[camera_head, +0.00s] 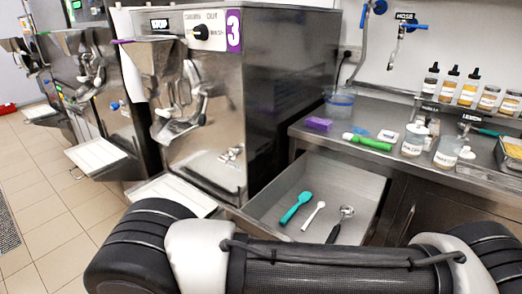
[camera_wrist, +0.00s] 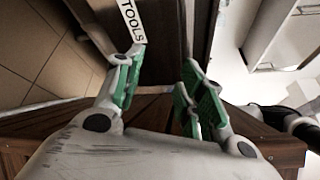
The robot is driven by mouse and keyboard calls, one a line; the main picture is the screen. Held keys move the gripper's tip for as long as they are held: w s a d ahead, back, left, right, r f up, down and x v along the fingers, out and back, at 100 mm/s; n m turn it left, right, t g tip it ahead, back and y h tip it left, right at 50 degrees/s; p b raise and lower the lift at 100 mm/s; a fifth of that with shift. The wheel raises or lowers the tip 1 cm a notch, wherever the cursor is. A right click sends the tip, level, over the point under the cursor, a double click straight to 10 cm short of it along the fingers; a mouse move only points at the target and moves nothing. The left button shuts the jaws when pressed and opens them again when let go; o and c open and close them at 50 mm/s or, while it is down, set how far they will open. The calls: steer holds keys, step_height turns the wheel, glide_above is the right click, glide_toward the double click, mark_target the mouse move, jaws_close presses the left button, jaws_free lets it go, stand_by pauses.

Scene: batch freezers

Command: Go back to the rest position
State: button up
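My gripper (camera_wrist: 158,82) shows in the wrist view with its green-padded fingers spread apart and nothing between them. A dark surface with a "TOOLS" label (camera_wrist: 131,20) lies beyond the left fingertip. In the head view my arm crosses the bottom of the picture, and my gripper is not visible there. An open drawer (camera_head: 262,207) stands just beyond the arm. It holds a teal spatula (camera_head: 296,207), a white spoon (camera_head: 314,215) and a metal scoop with a dark handle (camera_head: 341,224).
Batch freezer number 3 (camera_head: 290,90) stands left of the drawer, with more freezers further left. The steel counter (camera_head: 300,130) at right carries bottles, jars (camera_head: 414,139), a green tube (camera_head: 371,143) and a purple sponge (camera_head: 319,124). Tiled floor (camera_head: 40,215) is clear at lower left.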

steer(key=w+d+r+m+g+y, duration=0.25)
steer(key=d+r+m, duration=0.25)
steer(key=r+m, duration=0.3)
steer(key=w+d+r+m+g+y, duration=0.2)
steer(key=d+r+m+g+y, duration=0.2)
steer(key=d+r+m, duration=0.3)
steer(key=w+d+r+m+g+y, duration=0.2)
steer(key=d+r+m+g+y, duration=0.15)
steer(key=r+m, duration=0.55)
steer(key=s+d+r+m+t+y, duration=0.2)
steer(key=d+r+m, duration=0.4)
steer(key=d, duration=0.6)
steer(key=s+d+r+m+t+y, duration=0.2)
steer(key=d+r+m, duration=0.4)
steer(key=d+r, duration=0.5)
steer(key=s+d+t, duration=0.1)
steer(key=d+t, duration=0.1)
steer(key=shift+s+d+m+t+y, duration=0.3)
steer(key=shift+s+y, duration=0.05)
steer(key=shift+y, duration=0.05)
